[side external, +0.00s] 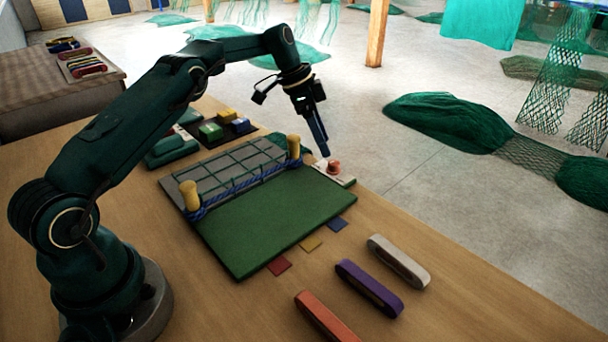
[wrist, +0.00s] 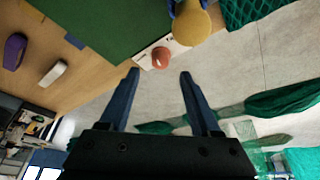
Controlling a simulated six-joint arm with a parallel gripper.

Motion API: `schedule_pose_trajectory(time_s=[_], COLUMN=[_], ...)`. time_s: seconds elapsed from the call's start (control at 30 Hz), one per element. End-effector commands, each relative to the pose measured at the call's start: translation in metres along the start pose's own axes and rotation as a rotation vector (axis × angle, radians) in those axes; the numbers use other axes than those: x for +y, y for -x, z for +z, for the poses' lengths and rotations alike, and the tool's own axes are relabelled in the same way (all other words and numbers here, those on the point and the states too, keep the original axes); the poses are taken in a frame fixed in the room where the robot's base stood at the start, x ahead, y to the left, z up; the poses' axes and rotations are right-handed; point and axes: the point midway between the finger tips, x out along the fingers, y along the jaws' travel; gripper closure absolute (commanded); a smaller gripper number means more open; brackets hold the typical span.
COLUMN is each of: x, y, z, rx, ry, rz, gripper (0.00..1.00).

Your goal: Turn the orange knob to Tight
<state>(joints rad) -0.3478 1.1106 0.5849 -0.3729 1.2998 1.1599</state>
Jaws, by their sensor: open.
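The orange-red knob (side external: 333,167) sits on a small white plate (side external: 348,181) at the far right corner of the green mat. In the wrist view the knob (wrist: 160,57) lies ahead of my fingertips, roughly midway between them and beyond their reach. The white plate (wrist: 143,58) has small dark markings that are too small to read. My gripper (side external: 325,154) is just above and beside the knob in the side view, apart from it as far as I can tell. In the wrist view my gripper (wrist: 160,73) is open with nothing between its blue fingers.
A yellow post (side external: 294,147) with blue rope stands close to the knob. A green mat (side external: 270,222) and grey grid panel lie left of it. Purple (side external: 368,288), white (side external: 398,261) and orange (side external: 327,318) net needles lie at the front right. The table edge runs close beyond the knob.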

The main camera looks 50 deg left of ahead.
Motion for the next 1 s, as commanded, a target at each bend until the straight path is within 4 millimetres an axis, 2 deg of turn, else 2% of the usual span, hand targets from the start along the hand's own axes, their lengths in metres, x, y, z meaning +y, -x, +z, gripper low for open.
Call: schedule_pose_trajectory(time_s=[0.17, 0.37, 0.53, 0.67, 0.83, 1.0], x=[-0.005, -0.012, -0.003, 0.007, 0.017, 0.013], y=[-0.002, -0.014, -0.013, -0.01, -0.006, -0.024], z=[0.0, 0.007, 0.006, 0.004, -0.002, -0.002], rx=[0.005, -0.008, 0.004, 0.012, 0.015, 0.015], ry=[0.072, 0.385, 0.565, 0.611, 0.587, 0.584], rz=[-0.025, -0.128, -0.21, -0.24, -0.243, -0.241], gripper=[0.36, 0.36, 0.36, 0.36, 0.36, 0.36])
